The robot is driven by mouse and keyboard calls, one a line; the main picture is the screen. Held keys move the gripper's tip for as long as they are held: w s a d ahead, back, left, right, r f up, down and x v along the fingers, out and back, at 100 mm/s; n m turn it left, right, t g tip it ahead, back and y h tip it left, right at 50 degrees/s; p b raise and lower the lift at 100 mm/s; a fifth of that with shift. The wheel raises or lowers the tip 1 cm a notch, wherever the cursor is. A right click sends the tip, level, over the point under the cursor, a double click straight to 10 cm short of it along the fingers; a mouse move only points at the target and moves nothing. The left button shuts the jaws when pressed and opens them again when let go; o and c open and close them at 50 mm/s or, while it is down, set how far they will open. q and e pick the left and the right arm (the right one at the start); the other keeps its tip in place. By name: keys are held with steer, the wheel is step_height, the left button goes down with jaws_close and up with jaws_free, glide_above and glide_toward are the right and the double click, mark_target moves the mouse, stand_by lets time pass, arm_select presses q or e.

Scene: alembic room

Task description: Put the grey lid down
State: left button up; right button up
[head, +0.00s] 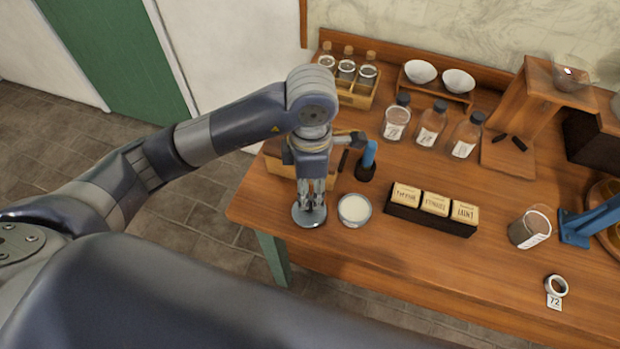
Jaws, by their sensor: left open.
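The grey lid (309,218) is a small round disc that appears to lie flat on the wooden table near its front left edge. My left gripper (312,200) points down directly over the lid, with its fingers open around or just above the middle of it. Whether the fingertips touch the lid I cannot tell. An open jar with white contents (354,210) stands just right of the lid. My right gripper is not in view.
A dark holder with labelled blocks (432,212) stands right of the jar. A blue-handled tool (367,160) stands upright behind the jar. Bottles (431,125) and a beaker (530,228) stand farther off.

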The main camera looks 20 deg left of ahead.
arm_select(q)
steer(key=shift+r, duration=1.8)
